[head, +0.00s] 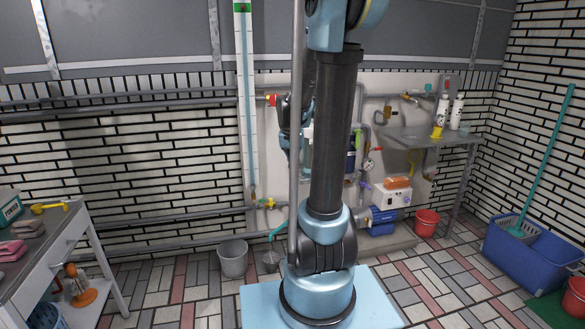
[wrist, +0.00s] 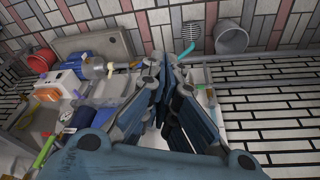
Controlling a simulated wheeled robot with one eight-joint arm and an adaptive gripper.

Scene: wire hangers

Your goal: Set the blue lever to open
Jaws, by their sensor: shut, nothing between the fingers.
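My gripper (wrist: 168,62) is shut and empty in the wrist view, its blue-grey fingers pointing toward the pipework and floor. In the head view, part of my forearm end shows near the wall behind a grey pole and my arm column. I cannot make out a blue lever for certain in either view; it may be hidden behind my arm or fingers. A yellow-handled valve (head: 268,203) sits on a low pipe left of the pole. A red-handled fitting (head: 270,99) is on the upper pipe, close to my forearm.
A grey bucket (head: 233,258) and a teal-handled basket (head: 271,260) stand on the floor. A blue pump (head: 382,219), a white box (head: 392,196) and a red bucket (head: 427,222) are to the right. A metal shelf (head: 430,136) juts out above them.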

